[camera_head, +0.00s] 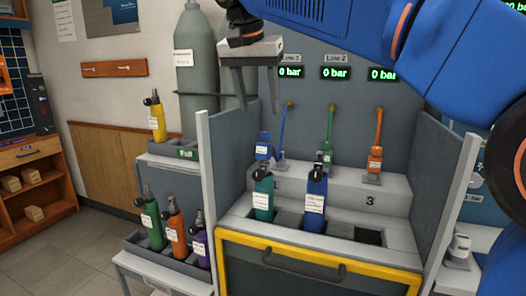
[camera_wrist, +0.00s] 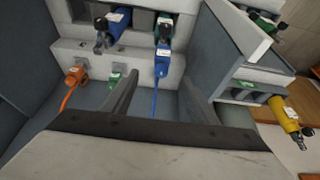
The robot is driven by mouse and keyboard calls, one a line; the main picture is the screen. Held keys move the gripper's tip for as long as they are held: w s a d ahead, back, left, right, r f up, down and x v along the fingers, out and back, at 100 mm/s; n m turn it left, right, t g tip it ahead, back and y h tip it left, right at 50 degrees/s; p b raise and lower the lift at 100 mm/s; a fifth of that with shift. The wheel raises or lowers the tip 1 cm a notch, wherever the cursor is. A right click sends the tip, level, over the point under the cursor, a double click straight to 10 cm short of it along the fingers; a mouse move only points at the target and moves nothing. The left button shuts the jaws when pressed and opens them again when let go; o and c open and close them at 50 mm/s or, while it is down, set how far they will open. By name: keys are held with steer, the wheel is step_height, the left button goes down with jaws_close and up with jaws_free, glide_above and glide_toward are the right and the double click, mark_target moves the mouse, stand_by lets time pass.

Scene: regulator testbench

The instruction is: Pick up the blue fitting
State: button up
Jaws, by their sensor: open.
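The blue fitting (camera_head: 263,147) has a pale label and a blue hose rising to the back panel; it sits at the left of the bench's upper step. In the wrist view the blue fitting (camera_wrist: 162,64) lies just beyond the gap between the fingertips, with its hose running towards the camera. My gripper (camera_head: 260,116) is open and empty, pointing down above the fitting in the head view. Its fingers also show in the wrist view (camera_wrist: 159,83), one on each side of the hose. I see no contact with the fitting.
A green fitting (camera_head: 327,150) and an orange fitting (camera_head: 375,158) stand to the right on the step. A teal cylinder (camera_head: 263,200) and a blue cylinder (camera_head: 315,208) stand in front. Side panels (camera_head: 228,175) (camera_head: 446,190) bound the bench. The slot marked 3 (camera_head: 369,236) is empty.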

mark_target(263, 138)
steer(key=x, duration=0.8)
steer(key=shift+a+x, duration=0.2)
steer(key=shift+x, duration=1.1)
steer(key=shift+a+x, duration=0.15)
steer(key=shift+x, duration=1.15)
steer(key=shift+f, duration=0.1)
steer(key=c, duration=1.3)
steer(key=shift+c, duration=0.2)
step_height(263, 138, up, 10)
steer(key=shift+r, duration=0.1)
steer(key=shift+d, duration=0.1)
